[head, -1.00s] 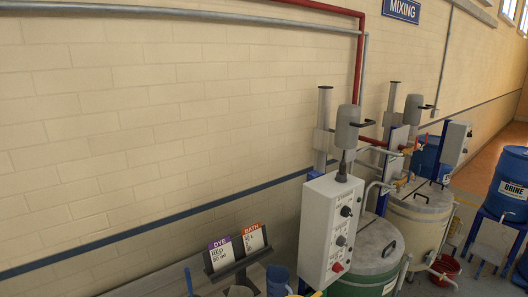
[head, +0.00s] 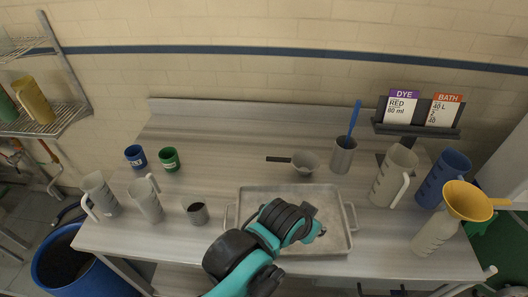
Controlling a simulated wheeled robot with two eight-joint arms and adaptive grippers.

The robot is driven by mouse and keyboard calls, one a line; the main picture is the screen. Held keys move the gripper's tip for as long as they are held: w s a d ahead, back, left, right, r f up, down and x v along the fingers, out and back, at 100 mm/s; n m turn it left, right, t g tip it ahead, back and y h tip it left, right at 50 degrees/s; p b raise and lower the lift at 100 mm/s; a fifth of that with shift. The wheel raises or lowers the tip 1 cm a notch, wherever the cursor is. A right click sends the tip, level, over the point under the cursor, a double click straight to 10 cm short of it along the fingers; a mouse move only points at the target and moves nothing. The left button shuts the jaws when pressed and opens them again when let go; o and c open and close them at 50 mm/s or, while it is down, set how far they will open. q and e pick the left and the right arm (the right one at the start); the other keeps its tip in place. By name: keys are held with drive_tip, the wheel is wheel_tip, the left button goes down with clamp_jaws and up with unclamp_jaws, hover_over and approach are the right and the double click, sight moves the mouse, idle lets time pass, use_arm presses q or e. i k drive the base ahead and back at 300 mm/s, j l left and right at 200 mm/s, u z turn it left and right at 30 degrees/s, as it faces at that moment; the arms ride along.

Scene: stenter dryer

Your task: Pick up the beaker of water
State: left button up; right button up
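No vessel in the head view can be surely told as the beaker of water; no water shows in any of them. Candidates on the bench are two pale grey jugs at the left, one (head: 98,197) beside the other (head: 146,203), and a taller pale jug (head: 392,178) at the right. One teal and black arm of mine reaches from the bottom edge, left of centre, over the tray. It looks folded, and its fingers cannot be made out clearly. No other arm shows.
The metal tray (head: 245,196) is at mid-bench. Behind it are a saucepan (head: 306,163) and a cup (head: 343,156) with a blue stirrer. Blue (head: 136,157) and green (head: 169,159) cups stand left. A blue jug (head: 443,180) and a yellow funnel (head: 466,201) are right, below the card holder (head: 416,128).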

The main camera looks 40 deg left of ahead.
sight(200, 219)
drive_tip(key=j+u, duration=0.15)
drive_tip(key=u, duration=2.1)
drive_tip(key=i+l+z, duration=0.1)
drive_tip(key=l+z, duration=0.25)
drive_tip(key=j, duration=0.1)
